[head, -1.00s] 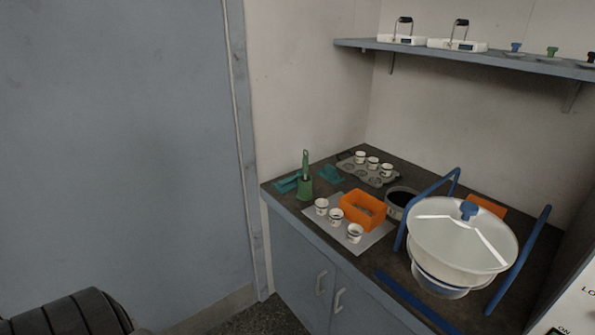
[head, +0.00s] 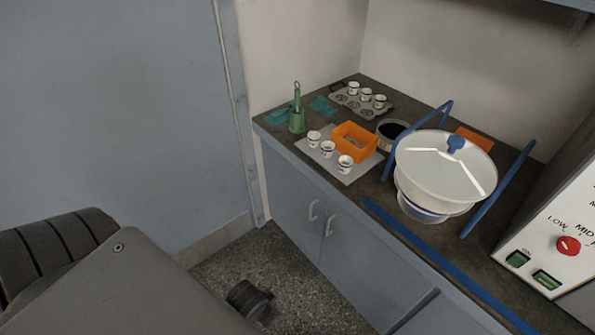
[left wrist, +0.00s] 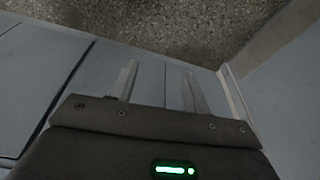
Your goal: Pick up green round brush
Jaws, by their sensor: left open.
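The green round brush (head: 297,92) stands upright in a green holder (head: 297,123) at the left end of the dark counter in the head view. Only its handle shows; its head is hidden in the holder. My left gripper (left wrist: 160,80) shows in the left wrist view with its two fingers apart and nothing between them. Cabinet fronts and the floor lie beyond the fingers, and the brush is not in that view. In the head view only my arm shows at lower left. My right gripper is not in view.
Teal cloths (head: 321,105) lie beside the holder. White cups (head: 328,149) stand on a grey mat near an orange tray (head: 356,139).

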